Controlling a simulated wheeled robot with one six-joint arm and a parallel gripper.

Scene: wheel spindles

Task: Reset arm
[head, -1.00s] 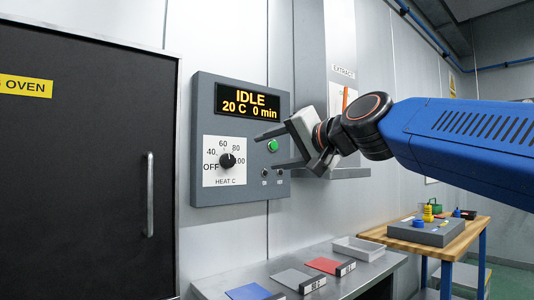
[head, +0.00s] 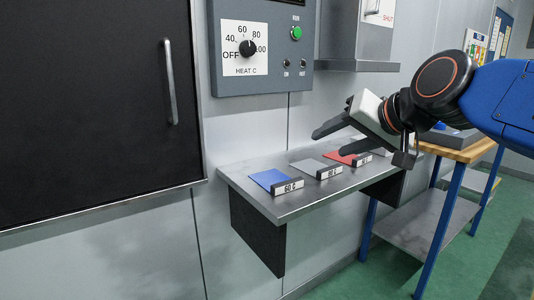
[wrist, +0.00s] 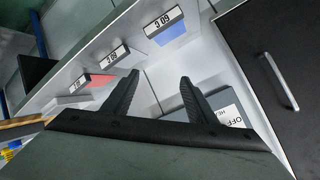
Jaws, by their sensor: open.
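My gripper (head: 336,127) is open and empty in the head view, with its fingers pointing left above the steel shelf (head: 310,194). In the wrist view my gripper (wrist: 158,88) shows both dark fingers spread apart with nothing between them. My blue arm reaches in from the right. The control panel (head: 262,82) with the heat dial (head: 247,48) and green button (head: 296,33) is on the wall to the left of and above my gripper. The dial points near its left side.
A blue plate (head: 268,178), a grey plate (head: 307,166) and a red plate (head: 338,157) lie on the shelf behind label blocks. The black oven door (head: 90,110) with its handle (head: 170,82) is at left. A wooden-topped bench (head: 468,152) stands at right. Green floor is clear at lower right.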

